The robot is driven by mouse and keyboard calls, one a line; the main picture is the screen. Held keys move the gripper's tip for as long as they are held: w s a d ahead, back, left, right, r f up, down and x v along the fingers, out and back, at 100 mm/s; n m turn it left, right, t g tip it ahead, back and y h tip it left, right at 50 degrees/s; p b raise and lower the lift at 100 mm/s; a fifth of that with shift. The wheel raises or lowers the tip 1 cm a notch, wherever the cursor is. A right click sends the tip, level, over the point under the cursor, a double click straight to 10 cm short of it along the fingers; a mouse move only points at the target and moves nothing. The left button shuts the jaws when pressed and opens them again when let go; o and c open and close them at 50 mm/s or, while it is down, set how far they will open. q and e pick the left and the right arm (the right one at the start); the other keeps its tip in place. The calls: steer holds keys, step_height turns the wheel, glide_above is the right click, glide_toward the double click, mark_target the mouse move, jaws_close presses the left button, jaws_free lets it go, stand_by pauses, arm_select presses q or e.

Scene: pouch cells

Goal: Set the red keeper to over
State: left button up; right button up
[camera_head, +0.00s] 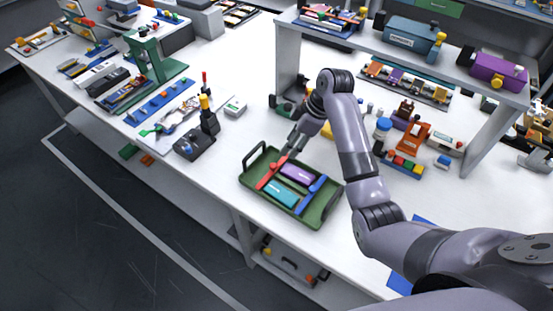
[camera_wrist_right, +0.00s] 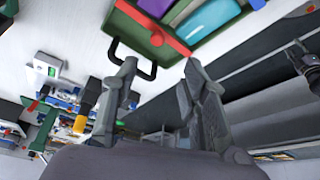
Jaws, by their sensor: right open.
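A green tray (camera_head: 318,217) on the white table holds a purple pouch cell (camera_head: 297,173) and a teal pouch cell (camera_head: 280,193). The red keeper (camera_head: 271,173) is a bar along the tray's left side, and it seems to lie beside the cells. A blue bar (camera_head: 311,194) lies along the right side. My right gripper (camera_head: 290,150) is just above the red keeper's far end. In the right wrist view the right gripper (camera_wrist_right: 160,68) is open and empty, with the red keeper (camera_wrist_right: 168,36) beyond its fingertips; contact is not visible.
The tray's black handle (camera_head: 253,158) stands at its left end. A black device (camera_head: 197,140) with a yellow-topped post is left of the tray. A raised shelf (camera_head: 400,68) stands behind my right arm. Bare table lies in front of the tray.

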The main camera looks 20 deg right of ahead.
mark_target(274, 165)
steer(key=p+x, duration=0.1)
steer(key=x, duration=0.9)
steer(key=shift+w+a+f, duration=0.15)
steer(key=shift+w+f, duration=0.2)
steer(key=shift+f, duration=0.35)
steer(key=shift+s+r, duration=0.1)
steer(key=shift+c, duration=0.3)
jaws_close()
